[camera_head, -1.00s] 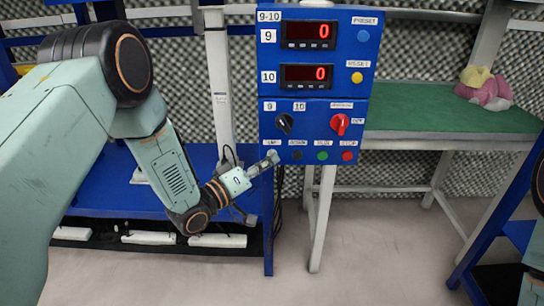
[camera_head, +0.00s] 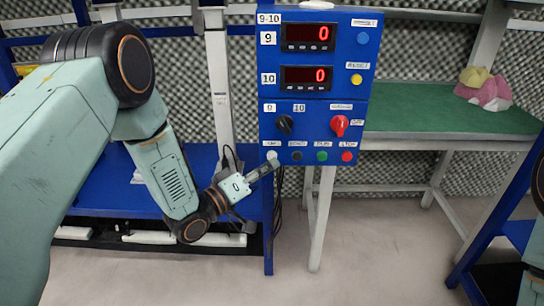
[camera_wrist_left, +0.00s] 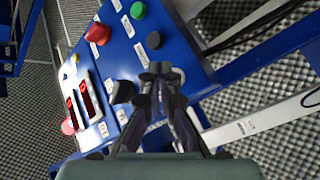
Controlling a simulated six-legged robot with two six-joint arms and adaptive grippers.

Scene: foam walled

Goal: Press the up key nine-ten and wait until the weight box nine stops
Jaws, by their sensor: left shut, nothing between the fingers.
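The blue control box (camera_head: 315,90) is marked 9-10. The white up key (camera_head: 271,155) is at the left end of its bottom row. Displays nine (camera_head: 309,34) and ten (camera_head: 307,77) both read 0. My left gripper (camera_head: 276,162) is shut and empty, its tip just below and right of the up key; I cannot tell whether it touches. I cannot identify weight box nine. My right gripper is out of view.
The black down key (camera_head: 297,156), green key (camera_head: 322,156) and red stop key (camera_head: 347,156) are close by to the right. A black knob (camera_head: 284,124) and red knob (camera_head: 340,125) sit above. A green-topped table (camera_head: 440,118) stands at right.

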